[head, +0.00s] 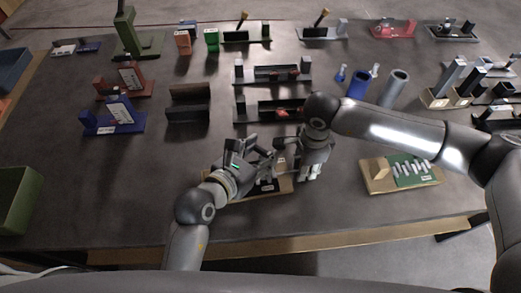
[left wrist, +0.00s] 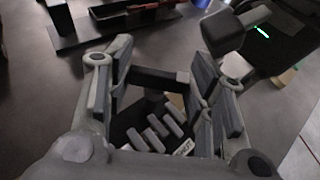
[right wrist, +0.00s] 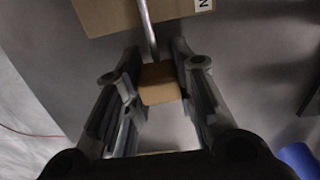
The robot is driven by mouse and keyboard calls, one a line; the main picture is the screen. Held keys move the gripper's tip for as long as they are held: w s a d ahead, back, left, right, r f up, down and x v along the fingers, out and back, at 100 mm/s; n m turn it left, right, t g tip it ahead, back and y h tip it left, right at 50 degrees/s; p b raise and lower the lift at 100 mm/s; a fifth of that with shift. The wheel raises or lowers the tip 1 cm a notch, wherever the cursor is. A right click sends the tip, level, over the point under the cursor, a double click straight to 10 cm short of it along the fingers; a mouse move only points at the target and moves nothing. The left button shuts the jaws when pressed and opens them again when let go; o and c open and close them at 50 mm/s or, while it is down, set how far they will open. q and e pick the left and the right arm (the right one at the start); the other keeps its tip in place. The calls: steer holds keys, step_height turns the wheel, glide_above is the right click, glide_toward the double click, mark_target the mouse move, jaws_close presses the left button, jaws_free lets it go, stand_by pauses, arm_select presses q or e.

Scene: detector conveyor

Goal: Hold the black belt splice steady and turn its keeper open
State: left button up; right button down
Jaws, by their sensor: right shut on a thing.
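The black belt splice (head: 267,187) is on a small tan board (head: 240,194) at the front middle of the table, partly covered by my grippers. In the left wrist view its black body (left wrist: 155,80) spans between my left fingers, with pale ribs and a white label below. My left gripper (head: 262,158) is open around it, fingers well apart; contact is not clear. My right gripper (right wrist: 158,70) is shut on a tan block (right wrist: 160,86), with a thin grey rod (right wrist: 147,30) running from it toward a tan board. I cannot tell whether the block is the keeper's handle.
A tan board with a green ribbed panel (head: 410,170) lies to the right. Black fixtures with red parts (head: 283,112) stand just behind my grippers. Blue and grey cylinders (head: 358,84) stand behind my right arm.

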arm_select(q)
steer(key=o, duration=0.3)
steer(key=v, duration=0.7)
steer(key=shift+s+a, duration=0.2)
